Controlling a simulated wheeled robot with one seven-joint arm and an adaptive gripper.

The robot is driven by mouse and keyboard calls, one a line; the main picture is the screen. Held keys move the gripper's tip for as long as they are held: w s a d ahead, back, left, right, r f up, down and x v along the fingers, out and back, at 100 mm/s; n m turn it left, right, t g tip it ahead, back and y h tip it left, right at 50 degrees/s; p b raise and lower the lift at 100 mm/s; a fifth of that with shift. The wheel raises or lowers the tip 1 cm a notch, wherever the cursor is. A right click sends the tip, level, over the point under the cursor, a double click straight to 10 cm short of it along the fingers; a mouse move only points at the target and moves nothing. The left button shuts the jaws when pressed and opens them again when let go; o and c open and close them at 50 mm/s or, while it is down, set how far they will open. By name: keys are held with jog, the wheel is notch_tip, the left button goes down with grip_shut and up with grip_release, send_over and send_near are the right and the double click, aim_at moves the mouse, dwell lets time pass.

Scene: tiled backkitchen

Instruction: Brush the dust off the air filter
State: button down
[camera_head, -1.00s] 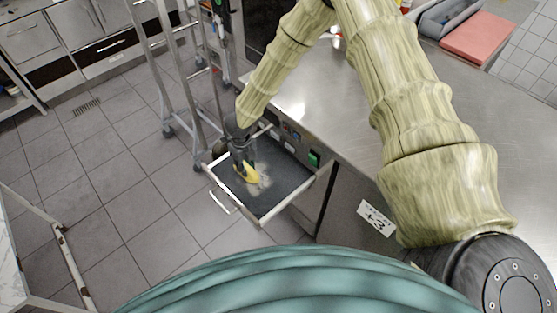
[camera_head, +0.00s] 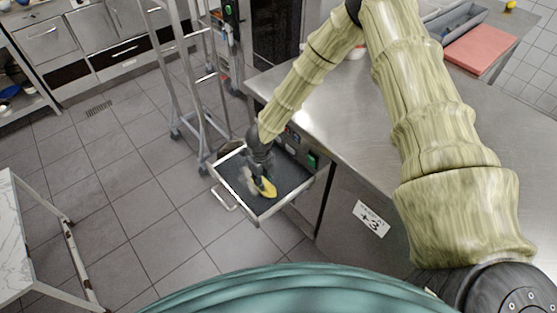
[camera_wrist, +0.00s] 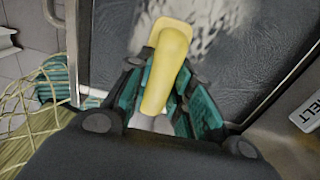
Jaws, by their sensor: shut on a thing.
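The air filter (camera_head: 290,175) is a dark flat mesh panel in a pale metal frame, pulled out like a drawer under the counter. It also fills much of the wrist view (camera_wrist: 262,75). A patch of pale dust (camera_head: 248,180) lies on it, and shows in the wrist view (camera_wrist: 210,25) just beyond the brush head. My gripper (camera_head: 260,170) is shut on the handle of a yellow brush (camera_head: 267,188). The brush (camera_wrist: 165,72) points down at the filter, right of the dust in the head view. Whether its bristles touch the mesh is hidden.
A steel counter (camera_head: 400,110) stands right of the filter, with a grey bin (camera_head: 455,20) and red board (camera_head: 480,48) on top. A wheeled metal rack (camera_head: 190,75) stands close behind the filter. A marble-topped table (camera_head: 12,245) is at left. Tiled floor between is open.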

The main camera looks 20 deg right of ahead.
notch_tip(320, 180, up, 2)
jog(key=shift+r+p, duration=0.25)
jog(key=shift+p, duration=0.1)
jog(key=shift+w+a+r+p, duration=0.1)
jog(key=shift+w+r+p, duration=0.05)
jog(key=shift+r+p, duration=1.9)
jog(key=shift+r, duration=0.65)
